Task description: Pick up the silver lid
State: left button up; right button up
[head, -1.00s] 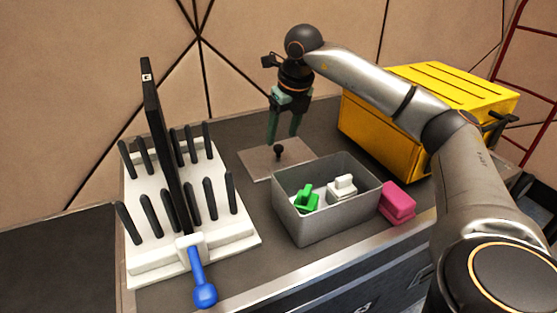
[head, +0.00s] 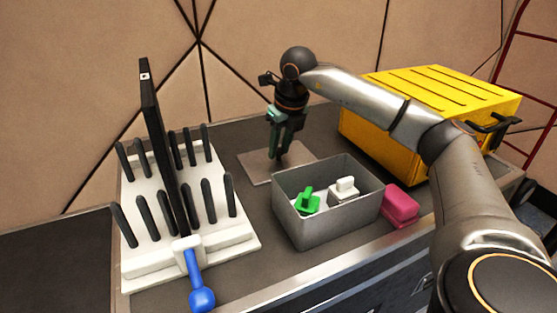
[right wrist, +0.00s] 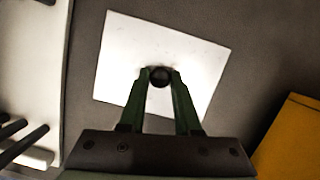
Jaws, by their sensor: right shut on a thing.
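The silver lid (head: 261,167) is a flat square plate lying on the dark bench top behind the grey bin. It also shows in the right wrist view (right wrist: 190,57), where it looks bright white with a dark round knob (right wrist: 161,77) at its middle. My right gripper (head: 278,157) reaches straight down over the lid. In the right wrist view its green fingers (right wrist: 161,80) are closed on the knob from both sides. The knob is hidden behind the fingers in the head view. The lid appears to lie flat on the bench. My left gripper is not in view.
The grey open bin (head: 300,230) in front holds a green item (head: 307,203) and a white item (head: 344,190). A pink block (head: 400,205) sits beside it. A white pegged rack (head: 225,244) stands left, with a blue-handled tool (head: 200,285) at its front. A yellow box (head: 372,148) stands right.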

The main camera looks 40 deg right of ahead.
grip_shut()
jog(key=shift+r, duration=0.1)
